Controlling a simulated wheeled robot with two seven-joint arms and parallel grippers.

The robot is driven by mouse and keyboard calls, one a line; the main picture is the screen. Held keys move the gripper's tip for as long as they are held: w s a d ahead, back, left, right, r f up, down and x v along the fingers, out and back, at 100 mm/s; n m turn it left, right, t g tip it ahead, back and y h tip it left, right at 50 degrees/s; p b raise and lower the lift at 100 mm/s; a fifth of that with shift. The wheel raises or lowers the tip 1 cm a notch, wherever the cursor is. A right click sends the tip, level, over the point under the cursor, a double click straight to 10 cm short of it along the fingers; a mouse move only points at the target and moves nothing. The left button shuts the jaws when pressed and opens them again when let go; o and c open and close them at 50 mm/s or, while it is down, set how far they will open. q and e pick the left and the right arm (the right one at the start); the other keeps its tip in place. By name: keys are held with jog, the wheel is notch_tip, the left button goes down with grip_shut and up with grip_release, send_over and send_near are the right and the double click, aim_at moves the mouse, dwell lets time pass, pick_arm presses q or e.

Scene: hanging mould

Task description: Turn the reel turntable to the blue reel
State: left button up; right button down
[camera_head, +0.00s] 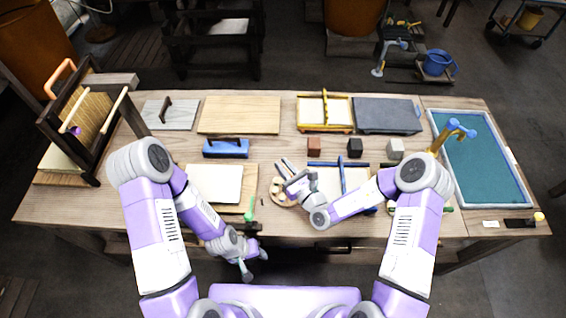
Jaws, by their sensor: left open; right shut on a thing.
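The reel turntable (283,203) is a small round tan wooden disc near the front middle of the bench, with pale reels on it. My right gripper (284,168) is over it, reaching in from the right, and is shut on a part of the turntable. The gripper hides much of the disc, and I cannot make out a blue reel. My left gripper (256,265) is open and empty, low in front of the bench's front edge, apart from the turntable.
Left of the turntable lie a white sheet on a board (215,183) and a green-handled tool (249,210). A blue-framed mould (340,179) lies right of it. Small blocks (354,147) stand behind. A water vat (480,165) is at right, a wooden press (88,120) at left.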

jog(key=m+t+h+p, duration=0.1)
jog(key=h+p, duration=0.1)
jog(key=m+t+h+p, duration=0.1)
jog(key=m+h+p, duration=0.1)
jog(key=h, duration=0.1)
jog(key=m+t+h+p, duration=0.1)
jog(key=m+h+p, duration=0.1)
jog(key=shift+w+d+r, duration=0.1)
jog(key=shift+d+r, duration=0.05)
jog(key=shift+d, duration=0.15)
jog(key=shift+w+d+m+t+h+p, duration=0.15)
jog(key=shift+m+h+p, duration=0.45)
jog(key=shift+h, duration=0.35)
jog(key=shift+s+d+m+t+h+p, duration=0.15)
jog(key=shift+m+h+p, duration=0.45)
jog(key=shift+h, duration=0.35)
jog(key=shift+w, duration=0.15)
jog(key=c, duration=1.2)
grip_release()
jog(key=shift+o, duration=0.2)
jog(key=s, duration=0.7)
jog(key=shift+s+p, duration=0.3)
jog(key=shift+p, duration=0.1)
jog(key=shift+a, duration=0.1)
